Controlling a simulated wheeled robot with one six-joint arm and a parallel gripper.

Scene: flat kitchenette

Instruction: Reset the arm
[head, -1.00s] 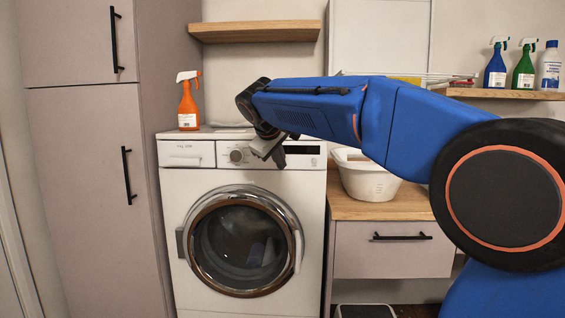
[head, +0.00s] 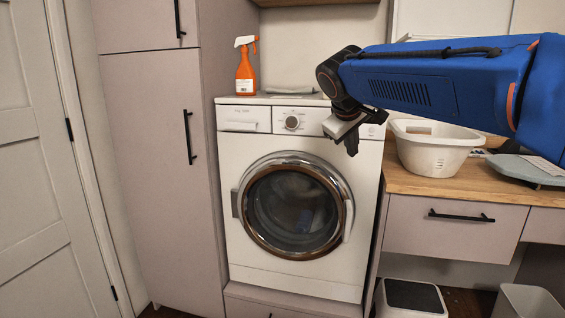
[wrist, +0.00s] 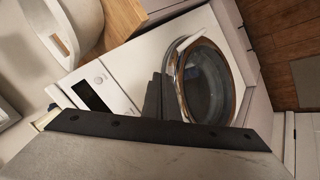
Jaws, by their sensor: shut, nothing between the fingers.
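My blue arm reaches in from the right in the head view. My gripper (head: 351,143) is shut and empty, in front of the upper right of the washing machine (head: 255,170). Its dark fingers point down and cover part of the control panel. In the wrist view my gripper (wrist: 160,97) shows as dark fingers in front of the washer's face, beside the round door (wrist: 205,80). The round door (head: 295,207) is closed in the head view, with something bluish behind the glass. Whether the fingers touch the machine is not clear.
An orange spray bottle (head: 245,68) stands on the washer's left top. A white basin (head: 432,146) sits on the wooden counter (head: 450,183) to the right, near an iron-like grey item (head: 527,168). Bins stand below the counter. A tall cabinet (head: 158,190) is at left.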

